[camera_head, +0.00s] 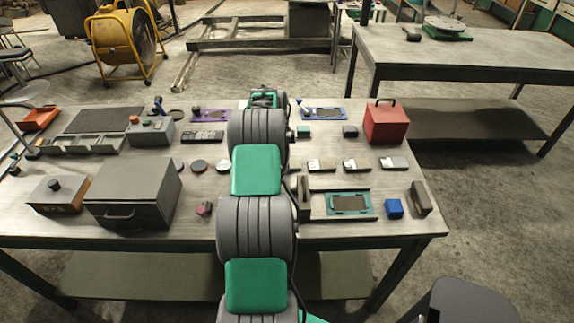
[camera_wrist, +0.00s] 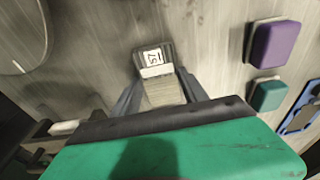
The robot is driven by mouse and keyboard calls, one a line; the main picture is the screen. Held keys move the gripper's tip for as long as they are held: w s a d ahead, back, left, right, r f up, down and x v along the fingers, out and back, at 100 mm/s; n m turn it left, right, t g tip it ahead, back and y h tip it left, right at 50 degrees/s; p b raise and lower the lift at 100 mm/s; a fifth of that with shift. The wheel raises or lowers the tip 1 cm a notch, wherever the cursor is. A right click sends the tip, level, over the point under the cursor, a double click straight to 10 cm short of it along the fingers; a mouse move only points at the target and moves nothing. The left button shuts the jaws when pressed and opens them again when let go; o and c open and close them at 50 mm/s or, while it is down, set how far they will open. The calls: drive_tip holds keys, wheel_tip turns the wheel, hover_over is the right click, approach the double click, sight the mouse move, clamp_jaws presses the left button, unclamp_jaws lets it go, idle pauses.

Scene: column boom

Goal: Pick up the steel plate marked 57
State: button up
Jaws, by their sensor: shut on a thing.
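The steel plate marked 57 (camera_wrist: 152,57) is a small grey block with a white label, seen in the wrist view just above the middle. My gripper (camera_wrist: 160,84) has a finger on each side of it and is shut on it. In the head view my arm hides the gripper's fingers and this plate.
Several similar labelled plates (camera_head: 356,165) lie right of my arm on the workbench (camera_head: 268,245). A purple block (camera_wrist: 274,43) and a green block (camera_wrist: 269,95) are right of the gripper. A red box (camera_head: 386,124) stands back right, a grey drawer box (camera_head: 133,195) left.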

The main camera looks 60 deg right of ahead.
clamp_jaws()
drive_tip(key=shift+r, duration=0.15)
